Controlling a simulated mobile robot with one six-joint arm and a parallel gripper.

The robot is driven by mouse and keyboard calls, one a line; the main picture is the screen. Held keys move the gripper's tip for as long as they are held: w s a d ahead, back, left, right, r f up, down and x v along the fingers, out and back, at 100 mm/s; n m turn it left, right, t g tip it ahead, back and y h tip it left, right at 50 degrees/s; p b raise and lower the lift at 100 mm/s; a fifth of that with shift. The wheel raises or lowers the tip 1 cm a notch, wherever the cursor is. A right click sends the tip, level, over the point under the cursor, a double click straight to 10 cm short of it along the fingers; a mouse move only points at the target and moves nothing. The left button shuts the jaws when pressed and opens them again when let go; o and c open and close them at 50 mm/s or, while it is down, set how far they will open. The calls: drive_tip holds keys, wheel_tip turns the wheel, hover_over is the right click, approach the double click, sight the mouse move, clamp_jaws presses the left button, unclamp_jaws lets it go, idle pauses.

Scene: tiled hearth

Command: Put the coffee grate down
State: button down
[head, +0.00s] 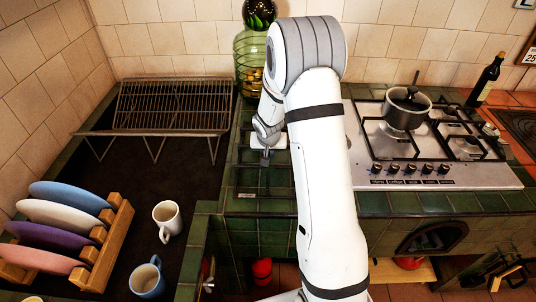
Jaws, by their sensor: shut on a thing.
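My gripper (265,160) is beside the stove, over the green tiled counter, and points down. It is shut on a small dark grate of thin bars, which I take to be the coffee grate (247,189). The grate shows below and to the left of the gripper. My arm covers its right side. I cannot tell whether it touches the tiles.
A gas stove (455,178) with a lidded pot (407,108) is to the right. A wire rack (173,105), a plate holder (108,245) with plates, a white mug (167,220) and a blue mug (147,279) are left. A green glass jar (250,60) stands behind.

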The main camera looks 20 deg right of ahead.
drive_tip(key=shift+f, duration=0.3)
drive_tip(key=shift+f, duration=0.1)
drive_tip(key=c, duration=1.6)
unclamp_jaws()
drive_tip(key=shift+o, duration=0.2)
drive_tip(key=s+a+r+n, duration=0.1)
drive_tip(key=s+a+r, duration=0.2)
drive_tip(key=s+r, duration=1.6)
drive_tip(key=s+a+r+n, duration=0.1)
drive_tip(key=s+r, duration=0.1)
drive_tip(key=s, duration=0.4)
drive_tip(key=s+a+r+n+g+y, duration=0.1)
drive_tip(key=s+a+r, duration=0.1)
drive_tip(key=s, duration=0.5)
drive_tip(key=shift+r+n, duration=0.3)
drive_tip(key=shift+r, duration=0.2)
drive_tip(key=shift+d, duration=0.1)
